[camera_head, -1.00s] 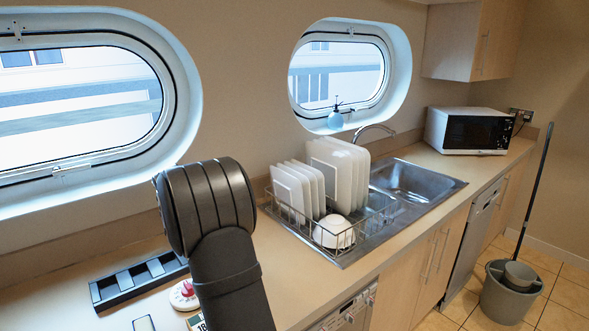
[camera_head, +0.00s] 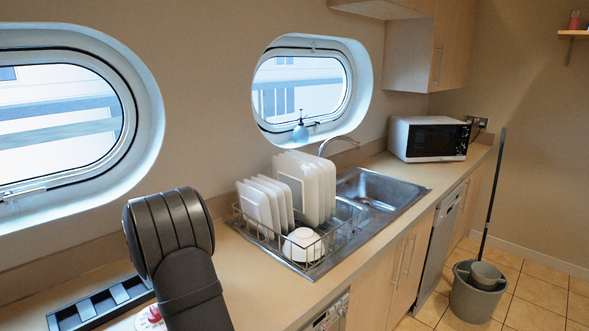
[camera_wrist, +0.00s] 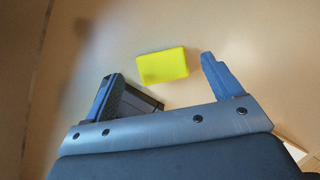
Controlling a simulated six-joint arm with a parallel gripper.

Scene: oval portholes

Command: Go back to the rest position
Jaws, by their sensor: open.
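My gripper (camera_wrist: 168,85) shows in the wrist view with its two fingers spread wide apart and nothing held between them. A yellow block (camera_wrist: 162,66) lies on the beige counter (camera_wrist: 240,35), just beyond the fingertips and roughly between them. It looks apart from both fingers. In the head view my arm's dark links fill the lower left, and the gripper itself is out of that view. The yellow block does not show there either.
A black slotted tray (camera_head: 100,303) and a partly hidden red-and-white round item (camera_head: 150,318) lie beside my arm. A dish rack (camera_head: 262,236) with plates and a bowl (camera_head: 303,244) stands by the sink (camera_head: 385,187). A microwave (camera_head: 430,138) stands farther back.

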